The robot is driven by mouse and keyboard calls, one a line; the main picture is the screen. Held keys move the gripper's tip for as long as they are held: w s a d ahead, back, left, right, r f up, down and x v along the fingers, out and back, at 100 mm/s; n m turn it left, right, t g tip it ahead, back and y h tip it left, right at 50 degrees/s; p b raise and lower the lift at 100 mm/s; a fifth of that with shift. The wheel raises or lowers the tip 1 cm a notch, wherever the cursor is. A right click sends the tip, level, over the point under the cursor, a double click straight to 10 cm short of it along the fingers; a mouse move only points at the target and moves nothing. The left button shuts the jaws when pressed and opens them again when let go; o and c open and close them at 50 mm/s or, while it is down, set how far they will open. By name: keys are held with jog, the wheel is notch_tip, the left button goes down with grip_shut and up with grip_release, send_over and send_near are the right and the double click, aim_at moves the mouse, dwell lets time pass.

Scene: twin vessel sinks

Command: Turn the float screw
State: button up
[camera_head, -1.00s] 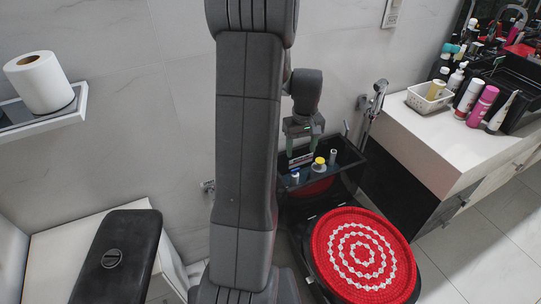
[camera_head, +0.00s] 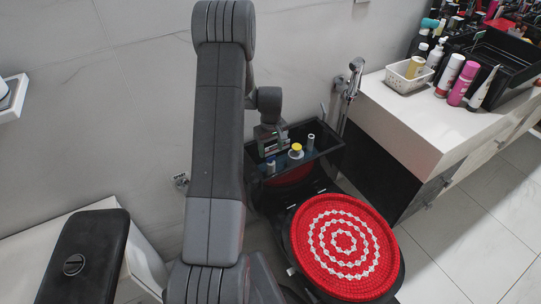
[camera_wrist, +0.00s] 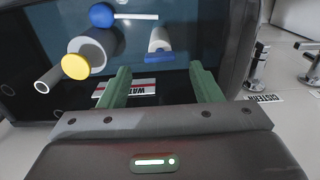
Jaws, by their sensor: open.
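The open black cistern (camera_head: 325,151) holds several fittings in the head view. The wrist view shows a blue ball (camera_wrist: 102,15) with a thin white rod, a grey cylinder with a yellow cap (camera_wrist: 75,66), a white tube (camera_wrist: 47,80), and a white cylinder with a blue base (camera_wrist: 159,50). I cannot tell for sure which one is the float screw. My gripper (camera_wrist: 158,70) is open and empty; its green fingers point into the cistern, and the white-and-blue piece lies ahead of the gap between them. In the head view, my gripper (camera_head: 272,140) is at the cistern's back left.
A red-and-white round lid cover (camera_head: 343,240) lies in front of the cistern. A counter (camera_head: 400,125) with bottles and a white basket (camera_head: 408,78) stands right. A hand sprayer (camera_head: 354,75) hangs on the wall behind.

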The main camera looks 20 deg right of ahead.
aim_at(271, 160)
jog(key=shift+f, duration=2)
jog(key=c, duration=1)
jog(key=shift+f+m+b, duration=0.15)
jog(key=shift+m+b, duration=0.75)
jog(key=shift+m, duration=0.3)
jog(key=shift+m+b, duration=0.45)
jog(key=shift+m, duration=1.05)
jog(key=shift+r, duration=0.2)
jog(key=o, duration=1)
